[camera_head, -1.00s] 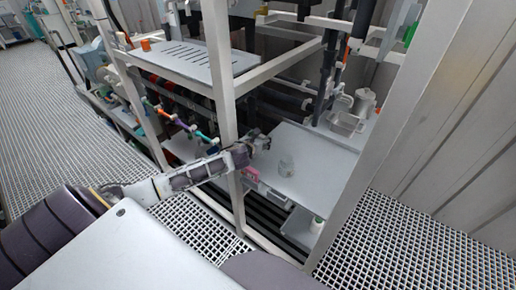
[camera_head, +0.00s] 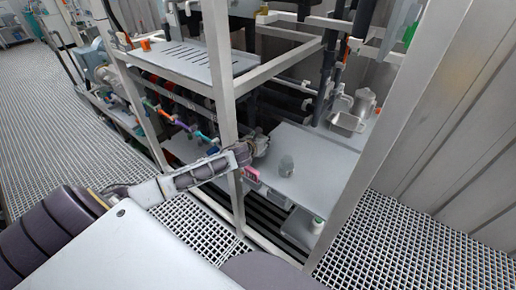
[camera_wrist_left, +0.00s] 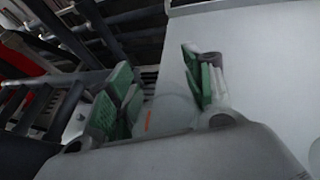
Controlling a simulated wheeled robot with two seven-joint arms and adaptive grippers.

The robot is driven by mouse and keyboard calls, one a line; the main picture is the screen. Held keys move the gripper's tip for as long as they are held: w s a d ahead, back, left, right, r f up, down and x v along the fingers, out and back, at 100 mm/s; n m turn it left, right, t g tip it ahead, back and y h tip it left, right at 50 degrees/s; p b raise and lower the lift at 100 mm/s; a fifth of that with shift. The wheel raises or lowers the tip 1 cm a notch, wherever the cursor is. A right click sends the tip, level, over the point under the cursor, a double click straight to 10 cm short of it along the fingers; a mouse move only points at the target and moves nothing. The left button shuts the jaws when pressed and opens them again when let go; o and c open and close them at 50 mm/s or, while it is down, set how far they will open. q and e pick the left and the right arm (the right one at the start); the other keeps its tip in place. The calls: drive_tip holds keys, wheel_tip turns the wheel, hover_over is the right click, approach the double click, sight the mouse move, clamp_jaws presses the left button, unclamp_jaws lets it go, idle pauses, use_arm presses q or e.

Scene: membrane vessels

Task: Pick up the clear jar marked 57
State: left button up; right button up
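The clear jar (camera_head: 286,166) stands on the grey shelf (camera_head: 318,178) inside the white frame. Its marking is too small to read in the head view. In the left wrist view the green-padded fingers of my left gripper (camera_wrist_left: 160,92) are spread apart. A faint, see-through round shape (camera_wrist_left: 172,112) shows between and beyond them, partly hidden by the gripper body; it looks like the jar. My right gripper is not in view.
A white upright post (camera_head: 226,110) stands close beside my left forearm, and another slanted post (camera_head: 385,120) bounds the shelf on the right. A metal container (camera_head: 347,122) and a grey jug (camera_head: 364,102) stand at the shelf's back. A pink item (camera_head: 251,176) is at the shelf's left edge.

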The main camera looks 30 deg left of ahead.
use_arm(q)
drive_tip(key=shift+c, duration=1.2)
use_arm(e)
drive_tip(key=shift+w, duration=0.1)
use_arm(q)
drive_tip(key=shift+c, duration=0.5)
drive_tip(key=shift+c, duration=1.1)
drive_tip(key=shift+r, duration=0.2)
clamp_jaws()
wheel_tip(320, 180, up, 10)
drive_tip(key=p, duration=0.1)
drive_tip(key=shift+f, duration=0.15)
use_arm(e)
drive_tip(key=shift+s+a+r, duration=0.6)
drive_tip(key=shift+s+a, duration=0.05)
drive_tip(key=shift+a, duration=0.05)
